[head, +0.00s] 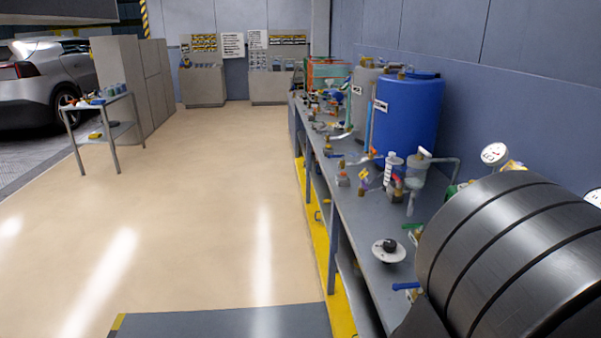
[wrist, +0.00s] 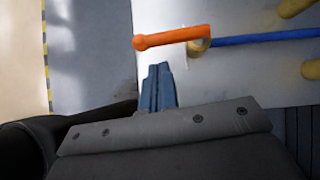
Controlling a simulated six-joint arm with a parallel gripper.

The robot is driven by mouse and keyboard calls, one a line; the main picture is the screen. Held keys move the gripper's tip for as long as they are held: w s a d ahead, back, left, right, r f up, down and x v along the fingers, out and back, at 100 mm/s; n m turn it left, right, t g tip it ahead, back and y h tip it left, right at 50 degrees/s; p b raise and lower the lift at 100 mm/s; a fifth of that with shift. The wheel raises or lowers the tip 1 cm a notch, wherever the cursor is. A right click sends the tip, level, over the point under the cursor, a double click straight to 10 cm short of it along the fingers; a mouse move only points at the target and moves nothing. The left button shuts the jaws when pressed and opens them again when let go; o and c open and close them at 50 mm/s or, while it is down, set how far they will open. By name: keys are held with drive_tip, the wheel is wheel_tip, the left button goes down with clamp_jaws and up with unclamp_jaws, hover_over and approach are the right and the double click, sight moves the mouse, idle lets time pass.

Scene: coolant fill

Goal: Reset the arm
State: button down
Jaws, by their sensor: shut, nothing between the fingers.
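My gripper (wrist: 158,68) shows in the wrist view, with its two blue-grey fingers together and nothing between them. An orange lever handle (wrist: 170,36) lies just beyond the fingertips, with a small gap visible in the picture. It joins a brass-coloured fitting (wrist: 199,46), from which a blue bar (wrist: 265,38) runs to the right. I cannot make out my gripper in the head view.
A grey workbench (head: 350,218) with valves and fittings runs along the right wall. A blue tank (head: 408,115) and a grey tank (head: 366,92) stand on it. A small cart (head: 105,103) stands at left. The beige floor (head: 190,200) between is clear.

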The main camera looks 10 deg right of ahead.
drive_tip(key=s+a+f+v, duration=0.1)
drive_tip(key=v, duration=1)
drive_tip(key=x, duration=0.4)
drive_tip(key=w+d+r+x, duration=0.1)
drive_tip(key=x, duration=0.3)
drive_tip(key=w+x, duration=0.1)
drive_tip(key=x, duration=0.3)
drive_tip(key=shift+w+d+r, duration=0.1)
drive_tip(key=shift+w+d, duration=0.05)
drive_tip(key=s+d+r+n+y, duration=0.1)
drive_tip(key=s+d+n+y, duration=0.15)
drive_tip(key=s, duration=0.35)
drive_tip(key=w+r+v, duration=0.1)
drive_tip(key=v, duration=0.9)
drive_tip(key=shift+w+a+r+m+g+h, duration=0.15)
drive_tip(key=shift+w+r+m+g, duration=0.15)
drive_tip(key=shift+w+m+g, duration=0.45)
drive_tip(key=shift+w+a+r+m+g, duration=0.15)
drive_tip(key=shift+w+r+m, duration=0.25)
drive_tip(key=shift+m, duration=0.6)
drive_tip(key=shift+w+a+r+m+g+h, duration=0.15)
drive_tip(key=shift+w+m+g, duration=0.25)
drive_tip(key=shift+w+m, duration=0.4)
